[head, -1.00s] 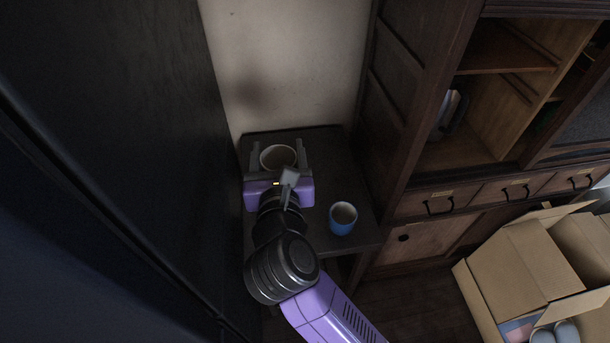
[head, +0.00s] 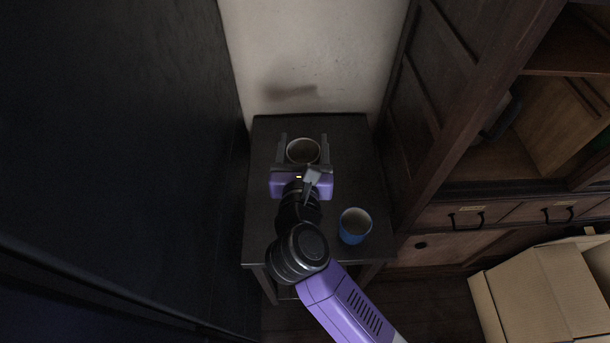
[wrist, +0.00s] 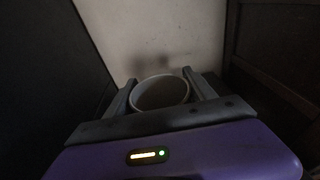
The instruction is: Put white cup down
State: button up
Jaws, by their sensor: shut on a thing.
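The white cup (head: 303,151) is upright between the two fingers of my gripper (head: 304,150), over the back part of the dark side table (head: 262,190). The gripper is shut on it, one finger on each side. In the wrist view the white cup (wrist: 160,93) shows its open rim between the fingertips (wrist: 160,90). Its lower part is hidden by the gripper body, so I cannot tell whether its base touches the table.
A blue cup (head: 355,225) stands on the table at the front right. A dark panel (head: 120,150) rises close on the left, and a wooden cabinet (head: 440,130) on the right. A pale wall (head: 310,50) is behind. A cardboard box (head: 540,295) is at lower right.

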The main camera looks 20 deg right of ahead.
notch_tip(320, 180, down, 10)
jog(key=b, duration=0.3)
jog(key=shift+f, duration=0.15)
jog(key=shift+f, duration=0.1)
jog(key=shift+f, duration=0.15)
jog(key=o, duration=1.5)
jog(key=shift+r, duration=0.35)
jog(key=p+v, duration=0.1)
jog(key=v, duration=1.1)
jog(key=shift+f, duration=0.15)
jog(key=shift+s, duration=0.1)
